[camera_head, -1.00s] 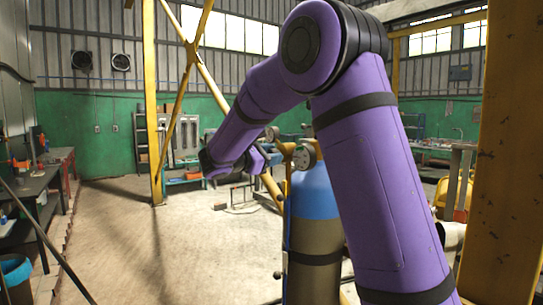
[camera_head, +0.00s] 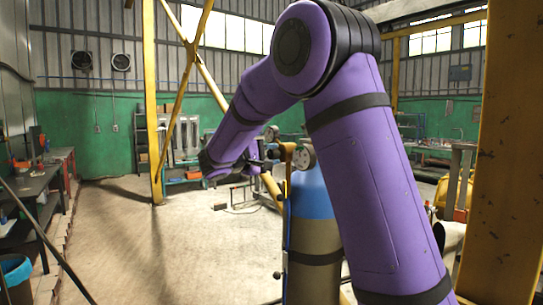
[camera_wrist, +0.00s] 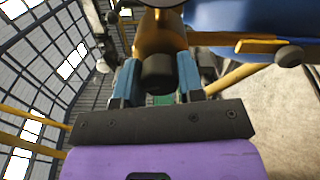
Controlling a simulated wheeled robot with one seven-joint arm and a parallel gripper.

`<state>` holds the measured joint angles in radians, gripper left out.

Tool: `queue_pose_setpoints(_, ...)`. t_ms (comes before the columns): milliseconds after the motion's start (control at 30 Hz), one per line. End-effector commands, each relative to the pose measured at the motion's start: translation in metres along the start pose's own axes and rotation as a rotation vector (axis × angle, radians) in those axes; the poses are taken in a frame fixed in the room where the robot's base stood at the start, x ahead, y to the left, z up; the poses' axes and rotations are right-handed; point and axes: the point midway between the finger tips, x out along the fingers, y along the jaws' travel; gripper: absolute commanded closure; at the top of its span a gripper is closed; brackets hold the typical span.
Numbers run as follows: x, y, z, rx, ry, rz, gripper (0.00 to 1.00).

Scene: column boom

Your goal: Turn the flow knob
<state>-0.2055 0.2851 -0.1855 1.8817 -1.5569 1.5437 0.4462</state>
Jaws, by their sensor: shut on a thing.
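The flow knob (camera_wrist: 158,73) is a dark, stubby cylinder on a brass regulator body (camera_wrist: 157,33) in the wrist view. My gripper (camera_wrist: 159,76) has its two blue fingers on either side of the knob and is shut on it. In the head view my gripper (camera_head: 263,161) reaches the regulator (camera_head: 288,150) from the left, at the top of the gas cylinder (camera_head: 312,195) with its blue shoulder. The knob is too small and dark there to make out clearly.
A round gauge (camera_head: 304,157) sits on the regulator's right side, close to my gripper. A yellow post (camera_head: 510,160) stands at the right. A dark workbench (camera_head: 35,185) runs along the left. The floor (camera_head: 150,240) at left centre is open.

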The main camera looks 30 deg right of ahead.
Motion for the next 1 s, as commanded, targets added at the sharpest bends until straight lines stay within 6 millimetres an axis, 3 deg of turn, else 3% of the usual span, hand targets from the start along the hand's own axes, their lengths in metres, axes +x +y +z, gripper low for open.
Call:
queue_pose_setpoints(333, -0.0007, -0.0009, -0.0003, 0.127, -0.002, 0.000, 0.88)
queue_pose_setpoints(867, -0.0006, -0.0011, -0.0002, 0.145, -0.003, 0.000, 0.88)
queue_pose_setpoints(900, -0.0006, -0.0010, -0.0002, 0.145, -0.003, 0.000, 0.55)
queue_pose_setpoints(1000, -0.0005, -0.0008, -0.0002, 0.145, -0.003, 0.000, 0.39)
